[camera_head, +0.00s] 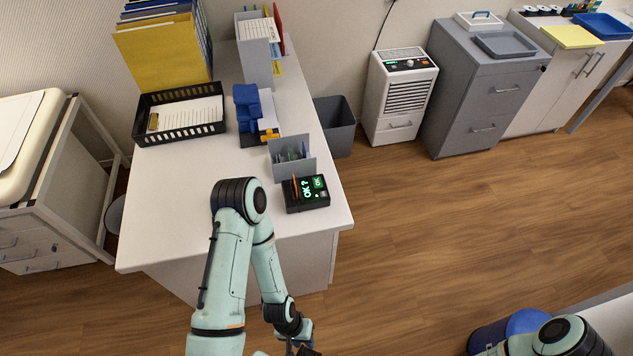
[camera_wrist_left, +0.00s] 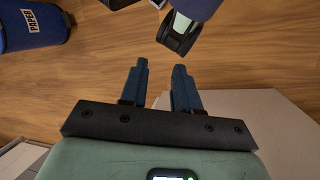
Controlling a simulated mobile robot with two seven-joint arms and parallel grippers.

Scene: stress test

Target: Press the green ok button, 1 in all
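A small black box (camera_head: 306,194) stands near the front right corner of the white desk (camera_head: 180,225). Its top shows a lit "OK ?" screen (camera_head: 306,188) and a green OK button (camera_head: 318,183) at the right. My left gripper (camera_head: 289,343) is low at the bottom of the head view, in front of the desk and well apart from the box; its fingers are mostly cut off there. In the left wrist view the two dark blue fingers (camera_wrist_left: 161,67) stand apart with nothing between them, over wood floor. My right arm shows at the lower right; its gripper is not seen.
A grey holder (camera_head: 291,157) with pens stands just behind the box. A black tray (camera_head: 181,118) and blue items lie farther back. A grey bin (camera_head: 336,125) is beside the desk. A blue bin (camera_wrist_left: 30,22) labelled PAPER stands on the floor. Open floor lies right of the desk.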

